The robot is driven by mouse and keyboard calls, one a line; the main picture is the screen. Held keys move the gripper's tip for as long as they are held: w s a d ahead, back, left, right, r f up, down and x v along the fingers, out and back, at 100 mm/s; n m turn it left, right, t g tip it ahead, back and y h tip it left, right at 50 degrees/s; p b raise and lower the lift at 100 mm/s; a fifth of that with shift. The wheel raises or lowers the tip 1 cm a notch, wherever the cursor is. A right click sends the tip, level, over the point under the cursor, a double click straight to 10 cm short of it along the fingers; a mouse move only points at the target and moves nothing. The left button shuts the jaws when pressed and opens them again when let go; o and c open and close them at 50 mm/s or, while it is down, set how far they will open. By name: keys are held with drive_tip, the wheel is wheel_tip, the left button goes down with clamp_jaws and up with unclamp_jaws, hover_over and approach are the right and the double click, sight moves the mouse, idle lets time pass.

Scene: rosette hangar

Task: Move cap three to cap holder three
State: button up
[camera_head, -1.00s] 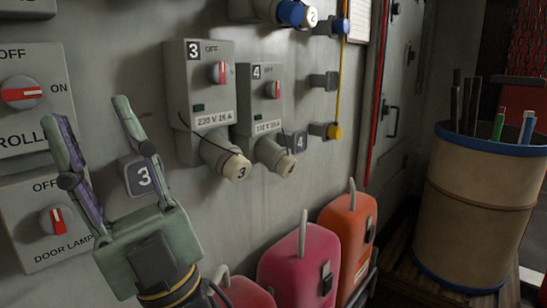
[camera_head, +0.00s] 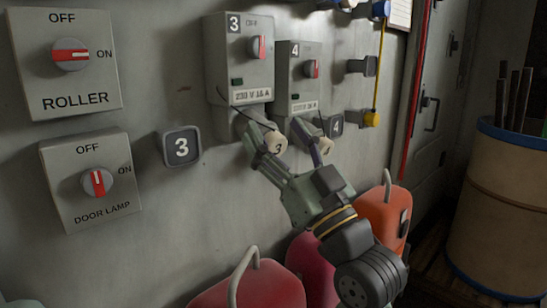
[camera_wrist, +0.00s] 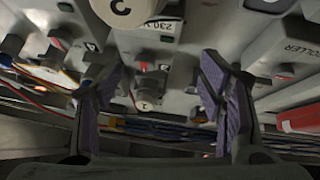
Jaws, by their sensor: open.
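Cap three (camera_head: 277,142), a cream round cap marked 3, sits on the end of the grey socket below box 3, with a thin dark cord by it. It also shows at the top edge of the wrist view (camera_wrist: 122,10). Cap holder three (camera_head: 181,147) is a dark square plate marked 3 on the wall to the left, with nothing on it. My gripper (camera_head: 277,136) is open and empty in front of the socket. In the head view its fingers lie to either side of cap three; in the wrist view the cap appears above the fingertips, apart from them.
Another cream cap (camera_head: 326,147) on the box 4 socket is close to my right finger, partly hidden. Holder 4 (camera_head: 335,126) is beside it. Roller (camera_head: 68,64) and door lamp (camera_head: 92,180) switch boxes are left. Red and orange cases (camera_head: 387,221) stand below.

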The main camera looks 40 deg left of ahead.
sight(278, 149)
drive_tip(key=w+d+f+g+h+b, duration=0.1)
drive_tip(key=w+d+f+g+h, duration=0.1)
drive_tip(key=d+f, duration=0.3)
wheel_tip(278, 149, down, 2)
drive_tip(key=shift+w+f+n+g+h, duration=0.2)
drive_tip(key=shift+w+n+g+h, duration=0.2)
drive_tip(key=shift+w+g, duration=0.25)
drive_tip(key=shift+p+x, duration=1.4)
drive_tip(key=shift+x, duration=3.1)
drive_tip(key=shift+c, duration=0.2)
clamp_jaws()
